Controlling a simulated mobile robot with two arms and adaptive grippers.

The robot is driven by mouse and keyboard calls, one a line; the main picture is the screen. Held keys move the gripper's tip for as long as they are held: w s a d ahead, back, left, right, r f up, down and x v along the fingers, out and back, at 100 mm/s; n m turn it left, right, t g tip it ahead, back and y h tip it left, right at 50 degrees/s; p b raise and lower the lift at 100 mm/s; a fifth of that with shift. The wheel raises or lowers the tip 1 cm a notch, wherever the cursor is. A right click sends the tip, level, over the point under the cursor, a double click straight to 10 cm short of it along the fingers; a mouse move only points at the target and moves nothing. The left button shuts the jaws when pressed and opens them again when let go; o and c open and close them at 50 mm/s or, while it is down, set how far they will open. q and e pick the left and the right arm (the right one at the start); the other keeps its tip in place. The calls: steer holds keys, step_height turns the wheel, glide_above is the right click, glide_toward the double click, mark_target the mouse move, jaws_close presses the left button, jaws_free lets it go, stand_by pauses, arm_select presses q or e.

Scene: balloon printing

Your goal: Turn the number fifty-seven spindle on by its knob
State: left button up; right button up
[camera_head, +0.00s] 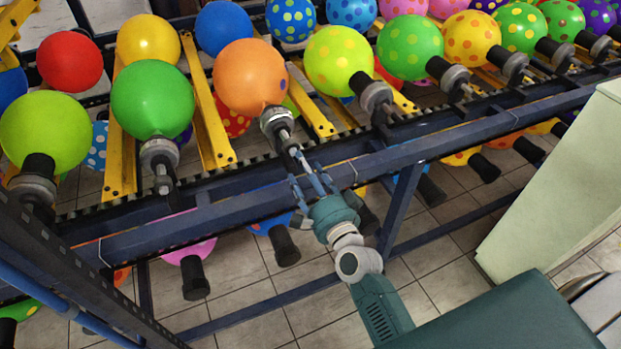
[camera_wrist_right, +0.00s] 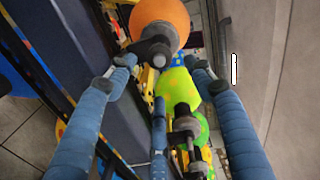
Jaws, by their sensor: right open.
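The spindles stand in a row along the dark blue rail, each with a grey collar, a dark knob end and a balloon. No spindle numbers can be read. My right gripper (camera_head: 307,172) is open at the front of the spindle (camera_head: 277,124) that carries an orange balloon (camera_head: 249,77). In the right wrist view, the same gripper (camera_wrist_right: 158,64) has its fingers spread. That spindle's dark end (camera_wrist_right: 154,52) shows between and just beyond the fingertips, with no clear contact. My left gripper is out of view.
A green balloon on a spindle (camera_head: 159,153) is to the left and a yellow-green dotted one (camera_head: 341,61) to the right. The blue rail (camera_head: 232,207) runs close under the fingers. A pale green panel (camera_head: 560,185) stands at the right.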

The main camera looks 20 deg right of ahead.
steer(key=shift+s, duration=1.65)
